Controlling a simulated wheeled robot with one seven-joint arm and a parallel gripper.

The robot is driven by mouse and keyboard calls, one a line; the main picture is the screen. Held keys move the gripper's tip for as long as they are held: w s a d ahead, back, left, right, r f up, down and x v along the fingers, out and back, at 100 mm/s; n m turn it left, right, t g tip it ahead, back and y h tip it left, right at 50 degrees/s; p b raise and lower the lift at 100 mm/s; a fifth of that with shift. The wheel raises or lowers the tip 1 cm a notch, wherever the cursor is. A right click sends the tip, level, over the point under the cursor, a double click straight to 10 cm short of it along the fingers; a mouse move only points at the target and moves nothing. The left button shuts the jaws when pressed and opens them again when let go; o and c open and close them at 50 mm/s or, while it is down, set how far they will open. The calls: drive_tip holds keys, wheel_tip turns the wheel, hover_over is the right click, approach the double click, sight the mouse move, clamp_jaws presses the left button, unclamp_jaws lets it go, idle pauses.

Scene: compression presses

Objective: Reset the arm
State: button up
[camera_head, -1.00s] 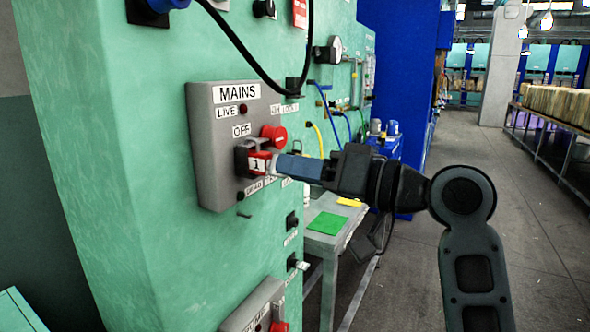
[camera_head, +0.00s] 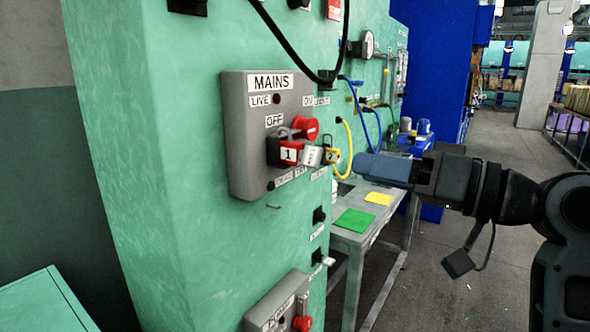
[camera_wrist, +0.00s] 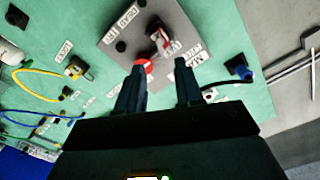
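My gripper (camera_head: 362,166) is to the right of the grey MAINS box (camera_head: 243,150), with clear space between its tips and the box. In the wrist view my gripper (camera_wrist: 160,76) shows two fingers spread apart with nothing between them. A red padlock marked 1 (camera_head: 289,154) hangs on the box below the OFF label, with a pale tag (camera_head: 312,156) beside it. The red knob (camera_head: 305,128) sits just above the padlock. In the wrist view the box (camera_wrist: 120,28) lies beyond the fingertips.
A grey table (camera_head: 345,238) with a green card (camera_head: 354,221) and a yellow card (camera_head: 379,198) stands below my gripper. The green panel (camera_head: 190,240) carries hoses and a lower grey box (camera_head: 276,300). Open floor (camera_head: 490,250) lies to the right.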

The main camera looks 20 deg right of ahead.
drive_tip(key=s+f+m+t+h, duration=0.1)
drive_tip(key=s+f+m+h, duration=0.3)
drive_tip(key=f, duration=0.8)
drive_tip(key=s+f+m+h, duration=0.2)
drive_tip(key=s+f+h, duration=0.4)
drive_tip(key=f, duration=0.6)
drive_tip(key=s+a+f+n, duration=0.1)
drive_tip(key=s+n, duration=0.1)
drive_tip(key=s, duration=1.1)
drive_tip(key=s+a+f+n, duration=0.1)
drive_tip(key=s+a+n, duration=0.1)
drive_tip(key=s, duration=1.1)
drive_tip(key=shift+s+f+n+g+h, duration=0.2)
drive_tip(key=shift+f+n+g+h, duration=0.1)
drive_tip(key=shift+n+g, duration=0.1)
drive_tip(key=shift+c, duration=0.2)
